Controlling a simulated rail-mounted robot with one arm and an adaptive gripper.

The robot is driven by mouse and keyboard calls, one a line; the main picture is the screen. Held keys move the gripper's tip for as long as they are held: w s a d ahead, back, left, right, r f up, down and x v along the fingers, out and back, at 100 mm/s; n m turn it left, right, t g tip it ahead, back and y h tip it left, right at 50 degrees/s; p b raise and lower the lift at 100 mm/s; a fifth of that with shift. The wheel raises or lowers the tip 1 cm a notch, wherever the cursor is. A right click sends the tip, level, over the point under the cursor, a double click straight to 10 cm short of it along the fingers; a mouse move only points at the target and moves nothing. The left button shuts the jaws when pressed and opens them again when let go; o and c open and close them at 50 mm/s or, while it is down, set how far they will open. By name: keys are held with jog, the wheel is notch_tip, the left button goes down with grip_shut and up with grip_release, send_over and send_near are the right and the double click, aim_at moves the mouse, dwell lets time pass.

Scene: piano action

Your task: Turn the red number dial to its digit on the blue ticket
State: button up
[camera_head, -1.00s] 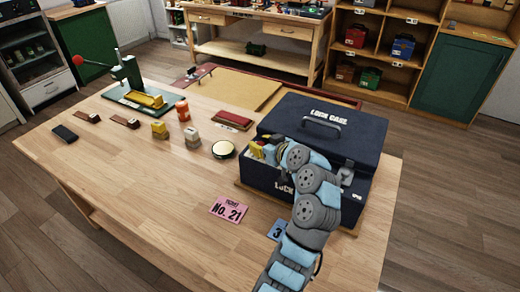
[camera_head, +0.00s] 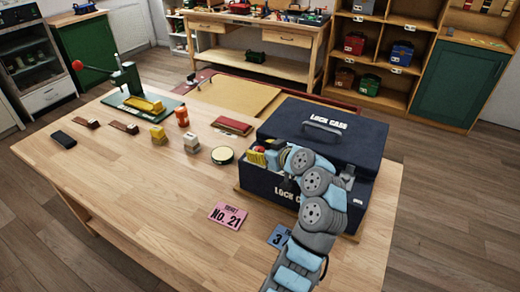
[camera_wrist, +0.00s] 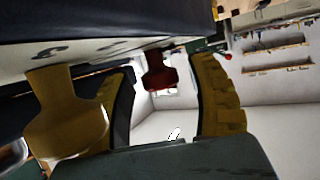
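The dark lock case (camera_head: 318,124) stands at the right of the table. The blue ticket (camera_head: 279,236) lies in front of it, showing a 3; my arm covers its right part. In the wrist view, the dark red dial (camera_wrist: 157,72) hangs from a pale panel with digits (camera_wrist: 82,52), most unreadable. My gripper (camera_wrist: 163,72) has its two yellow-padded fingers apart, one on each side of the red dial, with visible gaps. A yellow knob (camera_wrist: 62,108) is left of the left finger. In the head view my arm hides the red dial and the gripper's end is not clear.
A pink ticket (camera_head: 228,215) reading No. 21 lies left of the blue one. A round tin (camera_head: 222,155), an orange bottle (camera_head: 182,115) and a green press (camera_head: 130,78) stand farther left. The table's front middle is clear.

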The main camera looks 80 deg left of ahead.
jog(key=shift+r, duration=0.1)
jog(key=shift+w+d+r, duration=0.2)
jog(key=shift+d+r, duration=0.1)
jog(key=shift+d, duration=0.2)
jog(key=v, duration=1)
jog(key=shift+w+d, duration=0.2)
jog(key=shift+d, duration=0.15)
